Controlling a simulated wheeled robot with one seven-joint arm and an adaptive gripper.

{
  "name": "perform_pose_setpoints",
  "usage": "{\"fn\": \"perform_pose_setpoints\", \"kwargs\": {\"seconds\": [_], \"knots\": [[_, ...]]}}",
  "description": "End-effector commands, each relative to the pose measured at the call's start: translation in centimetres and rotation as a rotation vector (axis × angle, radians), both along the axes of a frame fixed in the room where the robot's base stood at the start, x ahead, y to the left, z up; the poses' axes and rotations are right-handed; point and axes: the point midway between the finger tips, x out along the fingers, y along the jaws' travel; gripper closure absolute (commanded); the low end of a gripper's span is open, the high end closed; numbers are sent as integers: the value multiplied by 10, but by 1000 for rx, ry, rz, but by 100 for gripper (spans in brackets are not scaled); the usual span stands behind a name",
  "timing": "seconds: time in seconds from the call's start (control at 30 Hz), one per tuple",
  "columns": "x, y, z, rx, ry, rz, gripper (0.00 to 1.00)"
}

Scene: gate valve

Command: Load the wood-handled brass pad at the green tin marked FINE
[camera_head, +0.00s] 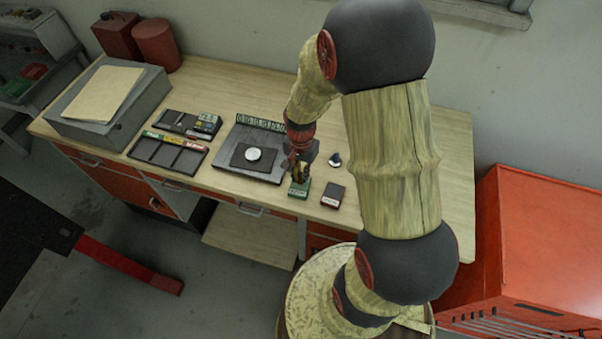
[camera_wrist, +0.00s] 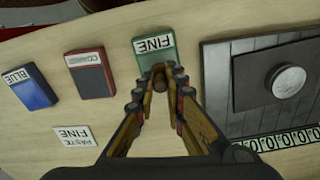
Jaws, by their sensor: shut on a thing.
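The green tin marked FINE (camera_wrist: 153,46) stands on the bench at the top middle of the wrist view. It also shows in the head view (camera_head: 299,189), just below my gripper. My gripper (camera_wrist: 160,77) is shut on the wood-handled pad (camera_wrist: 159,85), whose round brown handle end shows between the fingertips. The fingertips overlap the near edge of the green tin in the wrist view. The pad's brass face is hidden, and I cannot tell whether it touches the tin.
A red tin (camera_wrist: 90,73) and a blue tin (camera_wrist: 33,87) stand left of the green tin in the wrist view. A PASTE FINE card (camera_wrist: 73,138) lies nearby. A dark plate with a silver disc (camera_wrist: 289,81) is at right. A small dark object (camera_head: 335,160) stands behind the tins.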

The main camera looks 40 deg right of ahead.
Motion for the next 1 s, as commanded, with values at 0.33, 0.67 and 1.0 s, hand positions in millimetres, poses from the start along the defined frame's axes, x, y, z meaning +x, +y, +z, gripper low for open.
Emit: {"fn": "perform_pose_setpoints", "kwargs": {"seconds": [0.33, 0.67, 1.0], "knots": [[0, 0, -4, 0, 0, 0, 100], [0, 0, -8, 0, 0, 0, 100], [0, 0, -9, 0, 0, 0, 100]]}}
